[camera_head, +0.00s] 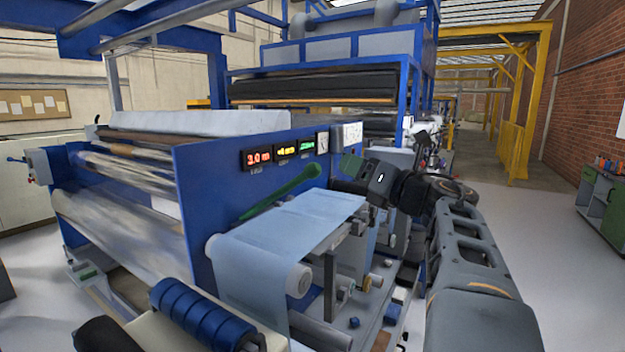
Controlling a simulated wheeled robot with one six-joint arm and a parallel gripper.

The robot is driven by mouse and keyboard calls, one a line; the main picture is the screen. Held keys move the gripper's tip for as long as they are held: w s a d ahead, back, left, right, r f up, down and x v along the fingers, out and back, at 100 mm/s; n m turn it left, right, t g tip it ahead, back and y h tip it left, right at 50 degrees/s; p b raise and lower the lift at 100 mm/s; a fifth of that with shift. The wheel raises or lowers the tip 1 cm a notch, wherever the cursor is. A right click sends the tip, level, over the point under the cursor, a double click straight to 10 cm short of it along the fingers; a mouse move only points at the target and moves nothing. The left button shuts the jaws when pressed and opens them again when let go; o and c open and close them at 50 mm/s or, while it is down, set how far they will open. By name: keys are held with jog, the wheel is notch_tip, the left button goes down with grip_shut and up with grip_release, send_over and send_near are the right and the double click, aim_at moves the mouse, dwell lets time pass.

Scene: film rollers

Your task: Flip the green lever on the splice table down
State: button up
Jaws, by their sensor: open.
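The green lever (278,193) is a long bar with a rounded knob at its upper right end. It slants up to the right along the blue side panel, above the splice table. The splice table (318,242) is covered by a pale blue film (290,222) that runs over its top and down a white roller at the front. My gripper (345,183) is at the right of the lever, above the far right end of the film. It is open and appears apart from the lever's knob. Its fingertips are small and dark, so their exact gap is hard to see.
The blue side panel (215,190) with lit displays (285,150) stands behind the lever. A blue ribbed roller (200,315) is at the front. Brackets and knobs (366,284) crowd the table's right side. Open floor (550,240) lies to the right.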

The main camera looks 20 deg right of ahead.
aim_at(319, 173)
jog(key=w+a+n+g+p, duration=0.1)
jog(key=w, duration=0.2)
jog(key=w+a+f+n+y+p, duration=0.1)
jog(key=w+a+n, duration=0.1)
jog(key=w, duration=0.2)
jog(key=w+a+f+n+g+y+p, duration=0.1)
jog(key=w+a+p, duration=0.1)
jog(key=w, duration=0.1)
jog(key=shift+w+a+g, duration=0.15)
jog(key=shift+w+g, duration=0.15)
jog(key=shift+w, duration=0.05)
jog(key=shift+f+n, duration=0.1)
jog(key=shift+n, duration=0.2)
grip_shut()
dwell(0.4)
